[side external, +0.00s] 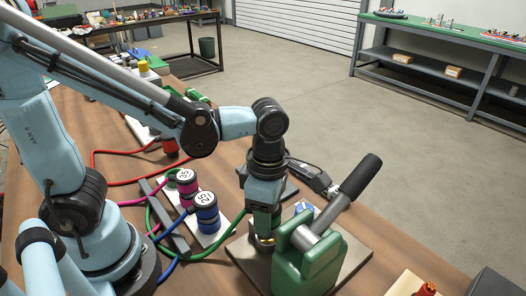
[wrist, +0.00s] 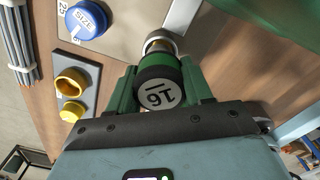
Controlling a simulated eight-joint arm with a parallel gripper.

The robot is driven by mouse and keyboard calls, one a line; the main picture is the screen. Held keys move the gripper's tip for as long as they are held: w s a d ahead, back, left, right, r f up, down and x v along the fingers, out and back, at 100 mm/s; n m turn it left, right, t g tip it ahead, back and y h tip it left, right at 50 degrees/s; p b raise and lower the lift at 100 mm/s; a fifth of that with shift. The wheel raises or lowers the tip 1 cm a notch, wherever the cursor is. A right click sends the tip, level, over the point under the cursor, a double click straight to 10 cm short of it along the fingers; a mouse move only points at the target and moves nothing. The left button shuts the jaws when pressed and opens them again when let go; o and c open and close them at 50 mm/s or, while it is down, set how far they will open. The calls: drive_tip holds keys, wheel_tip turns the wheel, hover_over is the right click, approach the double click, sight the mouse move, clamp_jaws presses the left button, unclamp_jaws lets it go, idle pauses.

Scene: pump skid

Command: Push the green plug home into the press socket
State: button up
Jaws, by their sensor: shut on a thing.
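The green plug (wrist: 172,73) shows in the wrist view with a black end marked 16. My gripper (wrist: 160,88) is shut on it, with a green finger on either side. A brass ring (wrist: 160,41) shows at the plug's far end; I cannot tell whether it belongs to the plug or the socket, or how deep the plug sits. In the side view my gripper (side external: 264,228) points down, close beside the green press (side external: 305,262) with its black-gripped lever (side external: 352,188) raised at a slant. The press socket is mostly hidden behind my gripper and the press.
A blue plug (side external: 206,222) and a magenta plug (side external: 188,196) stand left of my gripper on a pale strip. A green hose (side external: 222,252) and other hoses cross the wooden bench. A grey plate (side external: 355,258) lies under the press.

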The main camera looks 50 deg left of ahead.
drive_tip(key=shift+f, duration=1.25)
idle(0.3)
drive_tip(key=o, duration=1.3)
drive_tip(key=shift+c, duration=0.2)
drive_tip(key=shift+r, duration=6.05)
